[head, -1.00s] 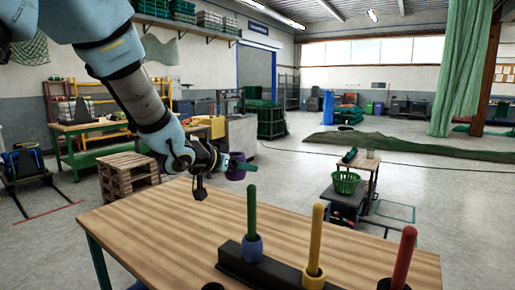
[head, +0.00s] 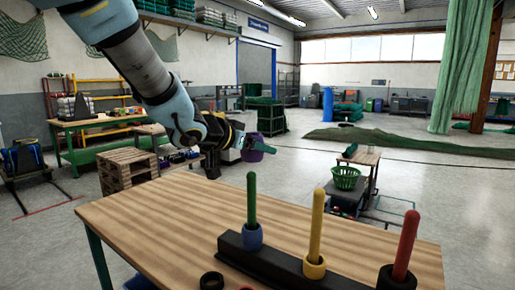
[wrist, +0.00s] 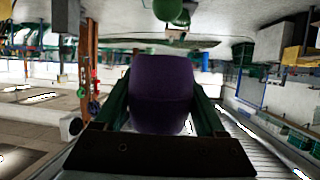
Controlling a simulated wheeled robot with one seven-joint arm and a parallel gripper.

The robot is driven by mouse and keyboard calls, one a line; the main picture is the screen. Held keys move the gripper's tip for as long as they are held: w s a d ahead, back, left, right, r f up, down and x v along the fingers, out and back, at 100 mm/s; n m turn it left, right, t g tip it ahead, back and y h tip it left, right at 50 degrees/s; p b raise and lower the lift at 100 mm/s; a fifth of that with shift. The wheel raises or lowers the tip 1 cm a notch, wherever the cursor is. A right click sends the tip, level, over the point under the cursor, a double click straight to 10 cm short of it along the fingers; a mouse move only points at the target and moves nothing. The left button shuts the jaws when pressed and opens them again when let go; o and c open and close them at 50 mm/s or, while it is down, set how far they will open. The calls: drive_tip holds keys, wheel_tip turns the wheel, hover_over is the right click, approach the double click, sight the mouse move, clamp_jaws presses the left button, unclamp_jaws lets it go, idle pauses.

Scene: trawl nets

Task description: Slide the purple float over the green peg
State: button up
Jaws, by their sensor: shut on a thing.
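My gripper (head: 250,143) is shut on the purple float (head: 257,154), held in the air beyond the back edge of the table. In the wrist view the purple float (wrist: 162,95) sits between the two green fingers. The green peg (head: 251,198) stands upright on a black base bar (head: 284,264), with a blue float (head: 252,237) around its foot. The purple float is above and behind the green peg's top in the head view, apart from it.
A yellow peg (head: 317,228) with a yellow float at its foot and a red peg (head: 406,246) with a dark collar stand on the same bar. A black ring (head: 211,281) lies on the wooden table (head: 165,217).

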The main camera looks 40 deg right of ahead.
wheel_tip(320, 180, down, 8)
drive_tip(key=b, duration=0.6)
idle(0.4)
drive_tip(key=shift+r, duration=0.15)
drive_tip(key=o, duration=1.3)
